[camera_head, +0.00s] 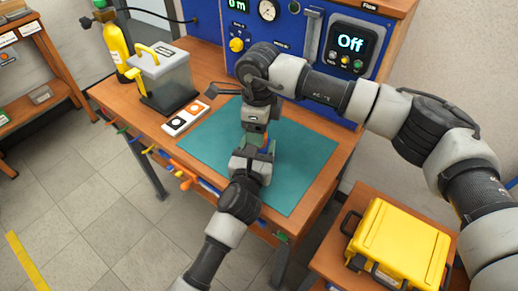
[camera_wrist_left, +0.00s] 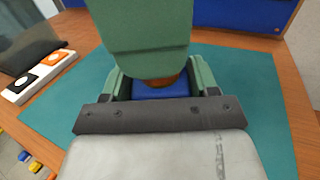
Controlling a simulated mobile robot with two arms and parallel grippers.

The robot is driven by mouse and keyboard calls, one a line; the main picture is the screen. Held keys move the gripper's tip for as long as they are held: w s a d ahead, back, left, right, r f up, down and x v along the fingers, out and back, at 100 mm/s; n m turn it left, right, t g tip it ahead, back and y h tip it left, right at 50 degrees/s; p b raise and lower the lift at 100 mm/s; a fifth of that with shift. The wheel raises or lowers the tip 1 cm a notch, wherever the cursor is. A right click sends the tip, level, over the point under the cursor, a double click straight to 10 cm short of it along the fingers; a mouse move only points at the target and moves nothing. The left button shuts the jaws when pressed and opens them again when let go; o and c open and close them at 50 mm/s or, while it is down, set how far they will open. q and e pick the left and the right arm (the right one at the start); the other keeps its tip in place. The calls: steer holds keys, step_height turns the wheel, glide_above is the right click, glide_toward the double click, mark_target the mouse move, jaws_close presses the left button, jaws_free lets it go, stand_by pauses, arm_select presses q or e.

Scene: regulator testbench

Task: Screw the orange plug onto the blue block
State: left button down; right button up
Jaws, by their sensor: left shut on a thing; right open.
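My left gripper (camera_head: 257,151) is over the front part of the teal mat (camera_head: 305,150). In the left wrist view its green fingers (camera_wrist_left: 160,88) are shut on the blue block (camera_wrist_left: 158,92), one on each side. The orange plug (camera_wrist_left: 172,82) shows as a small dark orange strip just above the block. Whether it is seated or tilted cannot be told. My right gripper (camera_head: 257,137) points down from above onto the same spot and is open. Its green finger (camera_wrist_left: 140,25) fills the upper middle of the left wrist view and hides most of the plug.
A blue panel (camera_head: 297,45) with a gauge and displays backs the bench. A yellow case (camera_head: 402,243) is on a lower stand at right. The mat's right side is clear.

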steer(key=shift+f, duration=1.3)
steer(key=shift+c, duration=0.4)
steer(key=c, duration=0.8)
steer(key=m, duration=0.3)
steer(key=shift+c, duration=0.2)
steer(key=o, duration=1)
